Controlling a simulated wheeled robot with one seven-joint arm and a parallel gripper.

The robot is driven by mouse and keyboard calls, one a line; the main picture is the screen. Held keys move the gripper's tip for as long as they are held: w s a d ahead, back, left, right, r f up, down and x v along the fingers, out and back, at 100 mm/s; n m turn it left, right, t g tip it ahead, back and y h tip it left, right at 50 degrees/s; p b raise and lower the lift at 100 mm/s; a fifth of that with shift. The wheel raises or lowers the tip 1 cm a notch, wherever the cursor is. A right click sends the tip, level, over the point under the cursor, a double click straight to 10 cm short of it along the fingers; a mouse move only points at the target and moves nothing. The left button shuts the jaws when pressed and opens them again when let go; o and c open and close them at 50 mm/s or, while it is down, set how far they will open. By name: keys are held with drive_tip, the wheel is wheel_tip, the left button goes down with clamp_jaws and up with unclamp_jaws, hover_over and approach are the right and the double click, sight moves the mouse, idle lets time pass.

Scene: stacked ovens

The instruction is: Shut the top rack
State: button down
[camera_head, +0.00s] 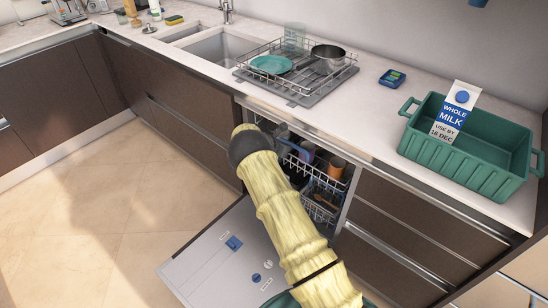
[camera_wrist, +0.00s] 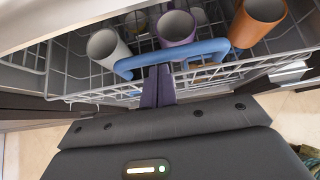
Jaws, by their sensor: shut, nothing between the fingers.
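The top rack (camera_head: 325,183) is a white wire basket in the open dishwasher, seen in the head view. It also shows in the wrist view (camera_wrist: 75,72), with a blue handle (camera_wrist: 190,52) along its front. A grey-white cup (camera_wrist: 107,49), a purple cup (camera_wrist: 176,27) and an orange cup (camera_wrist: 257,23) stand in it. My gripper (camera_wrist: 158,72) is shut and empty, its purple fingers pointing at the rack front, at the blue handle. I cannot tell whether they touch it. My arm hides part of the rack in the head view.
The dishwasher door (camera_head: 205,262) lies folded down below my arm. A lower rack (camera_head: 318,212) sits under the top one. Drawers (camera_head: 400,235) flank the opening on the right. On the counter above are a dish rack (camera_head: 300,90) and a green crate (camera_head: 470,165) with a milk carton.

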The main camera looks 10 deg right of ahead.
drive_tip(key=w+d, duration=0.2)
drive_tip(key=shift+d, duration=0.3)
drive_tip(key=shift+d+r, duration=0.1)
drive_tip(key=shift+r, duration=0.1)
drive_tip(key=shift+w+d+r, duration=0.1)
drive_tip(key=shift+d+r, duration=0.05)
drive_tip(key=shift+a+f, duration=0.25)
drive_tip(key=shift+a, duration=0.25)
approach(290, 143)
drive_tip(key=s+a, duration=0.3)
drive_tip(key=shift+a+f, duration=0.1)
drive_tip(key=shift+a, duration=0.05)
drive_tip(key=shift+w, duration=0.1)
